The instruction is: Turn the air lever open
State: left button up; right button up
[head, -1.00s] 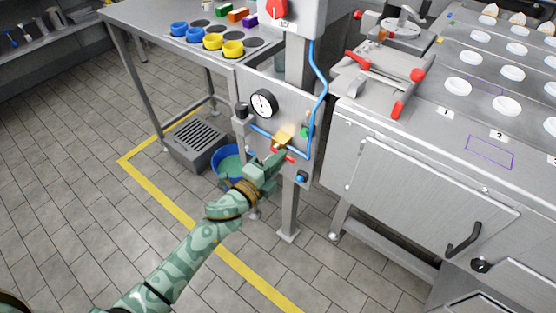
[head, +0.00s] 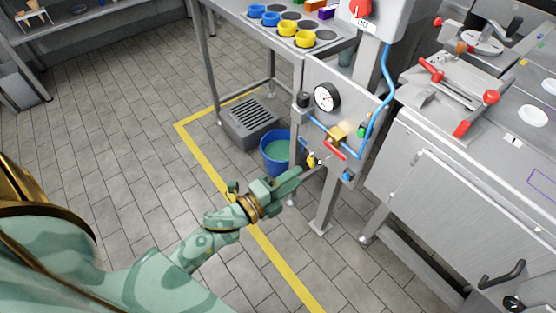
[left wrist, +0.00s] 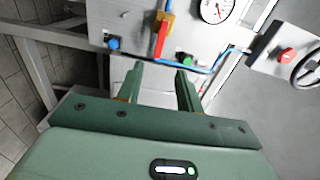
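The red lever (head: 335,150) sits on a brass-yellow valve (head: 337,132) in the blue air line, on the front of a grey panel. In the left wrist view the lever (left wrist: 160,42) hangs down from the valve (left wrist: 166,18). My left gripper (head: 298,174) is in front of the panel, left of and below the lever in the head view, with a gap between them. The left wrist view shows its two fingers (left wrist: 160,70) apart and nothing held; the lever's lower end appears just above the gap between them. My right gripper is not in view.
A pressure gauge (head: 326,97), green button (head: 362,132) and blue knob (head: 348,177) are on the same panel. A blue bucket (head: 276,155) stands on the floor behind my left gripper. A steel cabinet (head: 440,190) stands to the right. Tiled floor is clear in front.

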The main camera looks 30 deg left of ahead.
pick_arm(q)
jog(key=v, duration=0.4)
dwell(0.4)
